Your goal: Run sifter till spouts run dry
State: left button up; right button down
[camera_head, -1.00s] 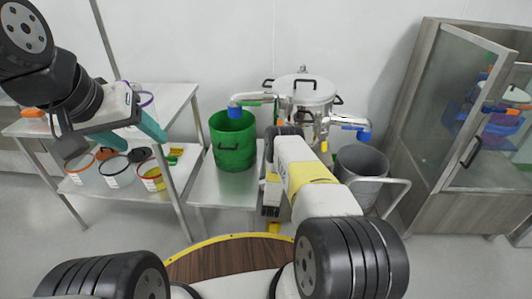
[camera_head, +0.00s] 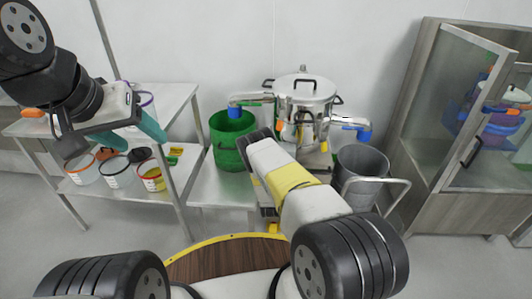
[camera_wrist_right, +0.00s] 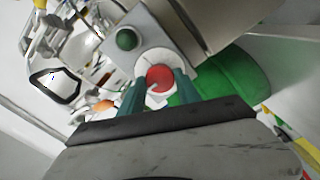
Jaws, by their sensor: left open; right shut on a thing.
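The sifter (camera_head: 306,92) is a steel drum with a domed lid and black handles against the back wall. Its left spout (camera_head: 246,98) has a blue end over a green bucket (camera_head: 231,150). Its right spout (camera_head: 343,122) has a blue end above a grey bucket (camera_head: 362,165). In the right wrist view, a control box (camera_wrist_right: 150,30) carries a green button (camera_wrist_right: 127,39) and a red button (camera_wrist_right: 159,77). My right gripper (camera_wrist_right: 160,85) has its teal fingers closed around the red button; my forearm hides this in the head view. My left gripper (camera_head: 115,135) is open and empty.
A steel shelf table (camera_head: 180,98) on the left holds several tubs with coloured rims, some on its lower shelf. A glass-door cabinet (camera_head: 450,140) stands at the right. The green bucket rests on a low steel stand (camera_head: 220,190). Open floor lies in front of the cabinet.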

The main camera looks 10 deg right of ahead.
jog(key=shift+f, duration=0.1)
dwell(0.3)
jog(key=c, duration=0.9)
grip_release()
jog(key=shift+o, duration=0.2)
jog(key=v, duration=0.8)
jog(key=shift+w, duration=0.15)
